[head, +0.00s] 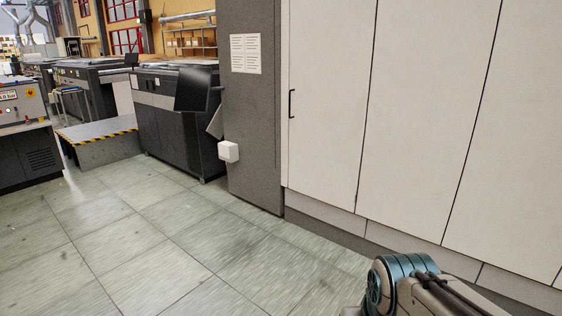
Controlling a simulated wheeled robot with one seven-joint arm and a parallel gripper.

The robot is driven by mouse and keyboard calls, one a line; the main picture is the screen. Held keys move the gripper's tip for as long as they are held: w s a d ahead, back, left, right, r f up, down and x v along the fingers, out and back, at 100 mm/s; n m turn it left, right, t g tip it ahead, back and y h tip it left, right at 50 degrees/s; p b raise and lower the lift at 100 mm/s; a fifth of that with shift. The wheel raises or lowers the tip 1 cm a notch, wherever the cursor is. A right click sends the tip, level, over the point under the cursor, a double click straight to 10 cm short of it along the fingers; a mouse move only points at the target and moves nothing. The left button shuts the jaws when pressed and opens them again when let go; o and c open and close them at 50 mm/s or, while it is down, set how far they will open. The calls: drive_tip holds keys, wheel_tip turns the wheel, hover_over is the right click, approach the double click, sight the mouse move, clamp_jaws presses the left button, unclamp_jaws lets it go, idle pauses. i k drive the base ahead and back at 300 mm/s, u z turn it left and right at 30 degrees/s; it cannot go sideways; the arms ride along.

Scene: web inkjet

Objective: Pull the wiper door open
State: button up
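A tall bank of off-white cabinet doors (420,110) fills the right of the head view. The leftmost panel (325,110) has a small black bar handle (291,103) near its left edge, and it looks closed. I cannot tell from a label which panel is the wiper door. Part of my arm shows at the bottom right, in front of the cabinet base and apart from the handle. My gripper itself is outside the view.
A dark grey end panel (255,130) carries a white notice (245,53) and a small white box (228,151). Dark machines (160,115) and a low platform with a yellow-black edge (100,141) stand at the left. The tiled floor (150,230) between is clear.

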sight(331, 41)
drive_tip(key=i, duration=2.05)
drive_tip(key=u, duration=0.25)
drive_tip(key=i, duration=2.7)
drive_tip(key=u, duration=0.15)
